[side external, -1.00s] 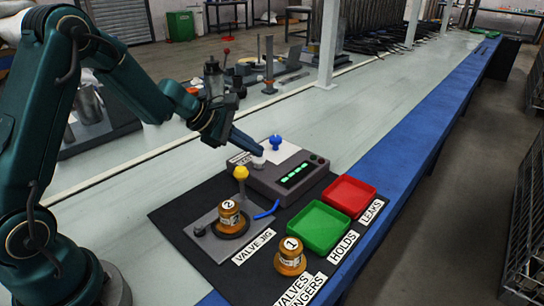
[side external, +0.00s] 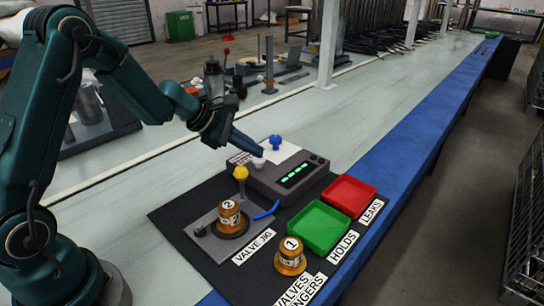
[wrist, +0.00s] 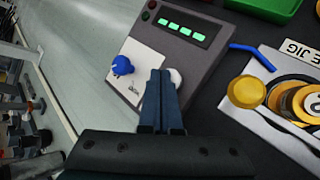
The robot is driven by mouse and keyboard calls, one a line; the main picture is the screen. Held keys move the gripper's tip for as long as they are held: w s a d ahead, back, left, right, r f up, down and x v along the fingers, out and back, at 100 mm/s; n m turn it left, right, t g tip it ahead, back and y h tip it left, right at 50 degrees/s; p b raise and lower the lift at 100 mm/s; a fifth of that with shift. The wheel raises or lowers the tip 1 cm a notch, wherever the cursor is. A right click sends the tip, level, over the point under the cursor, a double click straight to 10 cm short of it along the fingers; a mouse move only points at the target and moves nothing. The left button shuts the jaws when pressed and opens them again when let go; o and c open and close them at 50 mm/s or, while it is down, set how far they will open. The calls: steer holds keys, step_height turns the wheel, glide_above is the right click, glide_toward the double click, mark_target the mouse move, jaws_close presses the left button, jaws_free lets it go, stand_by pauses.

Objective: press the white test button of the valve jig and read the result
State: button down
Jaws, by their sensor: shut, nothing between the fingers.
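My gripper (side external: 262,151) is shut and empty. Its fingertips are right by the white button (side external: 258,163) on the grey test box (side external: 291,184). In the wrist view the closed fingers (wrist: 160,73) partly cover the white button (wrist: 176,78); I cannot tell whether they touch it. The box's display shows several lit green bars (wrist: 182,31). Two small lamps beside it look dark. The valve jig (side external: 205,232) holds the brass valve labelled 2 (side external: 229,213), with a yellow knob (side external: 240,173) behind it. A blue tube (side external: 267,210) runs between jig and box.
A blue knob (side external: 275,142) stands on a white plate beside the button. The valve labelled 1 (side external: 290,250) stands at the mat's front. The green HOLDS tray (side external: 318,228) and red LEAKS tray (side external: 349,196) are empty.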

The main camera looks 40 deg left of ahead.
mark_target(253, 159)
steer(key=shift+f, duration=0.5)
stand_by(0.3)
steer(key=shift+r, duration=0.7)
steer(key=shift+r, duration=2.9)
